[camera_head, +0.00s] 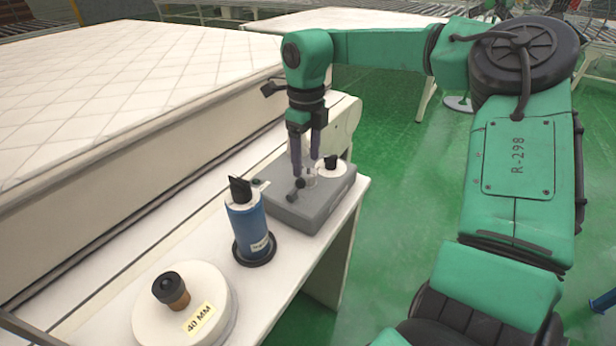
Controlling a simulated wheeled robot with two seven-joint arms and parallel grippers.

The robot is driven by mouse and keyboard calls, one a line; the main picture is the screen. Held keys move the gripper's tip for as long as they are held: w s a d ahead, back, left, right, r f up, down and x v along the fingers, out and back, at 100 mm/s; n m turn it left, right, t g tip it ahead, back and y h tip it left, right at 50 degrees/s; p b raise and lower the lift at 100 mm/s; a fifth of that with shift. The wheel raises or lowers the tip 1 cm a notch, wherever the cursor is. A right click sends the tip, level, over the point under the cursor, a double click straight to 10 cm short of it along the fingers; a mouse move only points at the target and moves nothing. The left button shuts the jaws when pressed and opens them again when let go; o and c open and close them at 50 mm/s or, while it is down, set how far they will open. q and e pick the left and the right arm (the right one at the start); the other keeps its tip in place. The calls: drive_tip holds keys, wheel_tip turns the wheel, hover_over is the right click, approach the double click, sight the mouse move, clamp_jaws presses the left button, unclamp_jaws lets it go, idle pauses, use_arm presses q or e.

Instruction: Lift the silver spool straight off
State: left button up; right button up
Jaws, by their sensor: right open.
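My right gripper (306,160) points straight down over the grey block (290,212) on the white bench, its two fingers apart. A small silver piece (310,178), which looks like the silver spool, stands on the block just below and between the fingertips. The fingers partly hide it, and I cannot tell whether they touch it. A white spool (330,173) with a black top sits beside it on the block, to the right. My left gripper is not in view.
A blue cylinder (248,222) on a dark round base stands nearer on the bench (284,278). A large white spool (205,290) labelled 40 MM lies at the front. A quilted mattress (130,85) fills the left.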

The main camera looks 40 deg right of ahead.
sight(309, 171)
drive_tip(key=f, duration=0.4)
drive_tip(key=shift+d+f+p, duration=0.3)
drive_tip(key=shift+p, duration=0.1)
drive_tip(key=shift+r, duration=0.1)
clamp_jaws()
wheel_tip(309, 171, up, 20)
drive_tip(key=shift+s, duration=0.1)
